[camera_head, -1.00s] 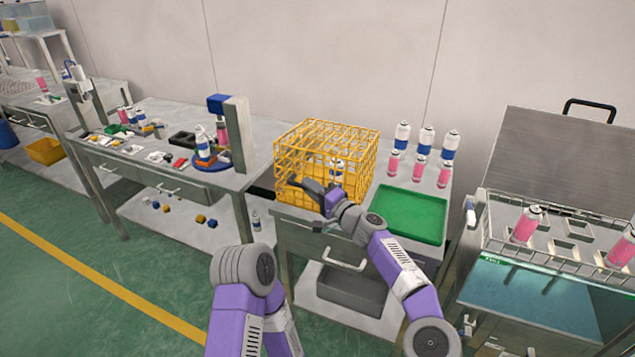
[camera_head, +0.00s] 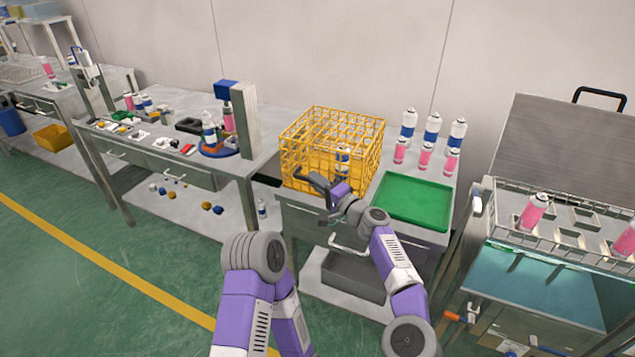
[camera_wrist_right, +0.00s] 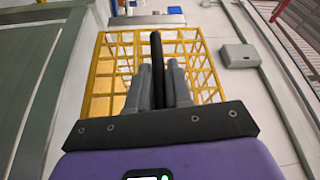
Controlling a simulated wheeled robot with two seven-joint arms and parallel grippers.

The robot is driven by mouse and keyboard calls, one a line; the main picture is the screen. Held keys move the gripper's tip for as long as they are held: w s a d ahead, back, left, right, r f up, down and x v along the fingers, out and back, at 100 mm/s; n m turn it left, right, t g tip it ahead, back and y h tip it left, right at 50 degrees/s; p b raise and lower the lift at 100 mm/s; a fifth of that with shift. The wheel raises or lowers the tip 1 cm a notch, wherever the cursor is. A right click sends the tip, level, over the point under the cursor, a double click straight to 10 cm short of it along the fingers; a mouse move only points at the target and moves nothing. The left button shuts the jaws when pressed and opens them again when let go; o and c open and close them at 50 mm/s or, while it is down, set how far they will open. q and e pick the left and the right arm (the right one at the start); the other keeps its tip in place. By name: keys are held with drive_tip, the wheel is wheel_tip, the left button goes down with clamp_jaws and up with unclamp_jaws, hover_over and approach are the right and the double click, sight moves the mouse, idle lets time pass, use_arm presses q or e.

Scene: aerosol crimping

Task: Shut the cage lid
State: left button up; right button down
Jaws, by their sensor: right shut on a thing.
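The yellow wire cage (camera_head: 300,148) stands on the middle bench with a white-and-blue can (camera_head: 342,155) inside. Its top looks covered by yellow wire grid; I cannot tell whether the lid is fully shut. My right gripper (camera_head: 322,186) is at the low front of the cage. In the right wrist view the fingers of my right gripper (camera_wrist_right: 158,82) are shut on a dark bar (camera_wrist_right: 157,60), which looks like a handle, with the cage (camera_wrist_right: 103,68) behind it. My left arm shows at the bottom of the head view, but its gripper does not.
A green tray (camera_head: 414,198) lies right of the cage, with several cans (camera_head: 431,130) behind it. A blue-based press (camera_head: 240,120) stands on the bench to the left. A water bath with a raised lid (camera_head: 560,140) stands at the right.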

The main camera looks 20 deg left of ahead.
drive_tip(key=shift+a+f, duration=0.15)
drive_tip(key=shift+f, duration=0.25)
drive_tip(key=c, duration=1.2)
unclamp_jaws()
drive_tip(key=shift+s, duration=0.1)
drive_tip(key=shift+c, duration=0.2)
drive_tip(key=shift+o, duration=0.6)
drive_tip(key=shift+r, duration=0.1)
drive_tip(key=shift+d, duration=0.25)
drive_tip(key=shift+d, duration=0.5)
drive_tip(key=b+v, duration=0.1)
drive_tip(key=v, duration=0.5)
drive_tip(key=shift+s, duration=0.2)
